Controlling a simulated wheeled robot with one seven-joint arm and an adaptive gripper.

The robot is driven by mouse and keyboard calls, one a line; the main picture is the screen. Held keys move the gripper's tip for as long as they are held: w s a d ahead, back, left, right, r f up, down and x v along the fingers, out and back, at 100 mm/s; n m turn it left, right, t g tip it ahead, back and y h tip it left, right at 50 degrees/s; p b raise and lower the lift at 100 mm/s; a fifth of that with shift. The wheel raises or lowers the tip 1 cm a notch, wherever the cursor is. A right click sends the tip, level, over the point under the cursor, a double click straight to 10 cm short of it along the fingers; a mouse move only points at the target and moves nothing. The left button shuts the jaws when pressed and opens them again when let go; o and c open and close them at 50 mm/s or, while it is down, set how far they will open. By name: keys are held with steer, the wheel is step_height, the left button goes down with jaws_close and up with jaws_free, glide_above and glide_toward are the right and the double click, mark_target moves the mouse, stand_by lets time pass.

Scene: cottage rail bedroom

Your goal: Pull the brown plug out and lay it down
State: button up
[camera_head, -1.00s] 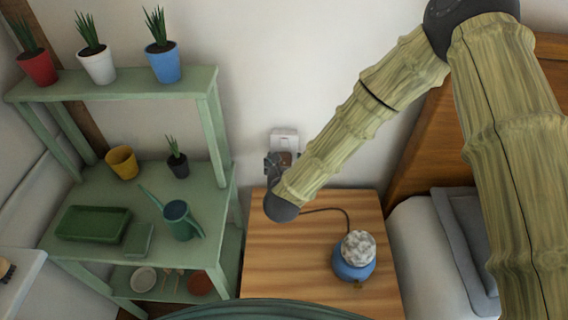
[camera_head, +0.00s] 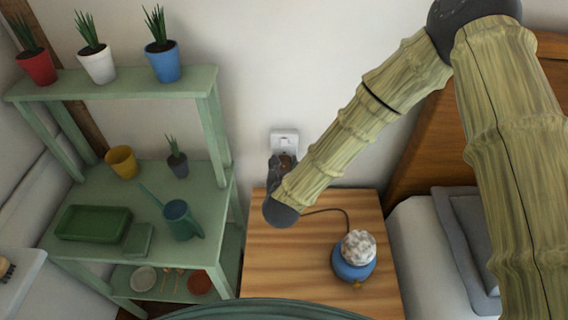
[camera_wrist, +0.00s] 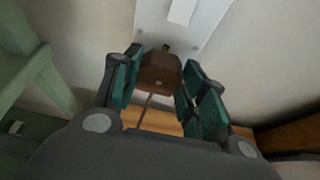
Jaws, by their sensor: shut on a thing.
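The brown plug (camera_wrist: 160,75) is held between the teal finger pads of my gripper (camera_wrist: 162,66) in the wrist view. A small brass-coloured pin shows at its top, against the white wall socket (camera_wrist: 186,38). I cannot tell whether any pin is still inside the socket. In the head view the socket (camera_head: 284,140) is on the wall behind the bedside table, and the plug (camera_head: 287,160) is a small brown patch just below it, mostly hidden by my dark gripper. A cord (camera_head: 335,210) runs from behind my arm to the blue lamp (camera_head: 353,263).
The wooden bedside table (camera_head: 285,285) is clear left of the lamp. A green plant shelf (camera_head: 100,185) with pots, a watering can (camera_head: 179,218) and a tray stands to the left. The bed (camera_head: 425,250) is at the right.

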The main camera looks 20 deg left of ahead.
mark_target(284, 167)
steer(key=shift+s+d, duration=0.1)
steer(key=shift+s, duration=0.15)
steer(key=shift+s+d, duration=0.25)
steer(key=shift+s, duration=0.6)
steer(key=shift+s+d, duration=0.25)
steer(key=shift+s, duration=0.6)
steer(key=shift+r, duration=0.15)
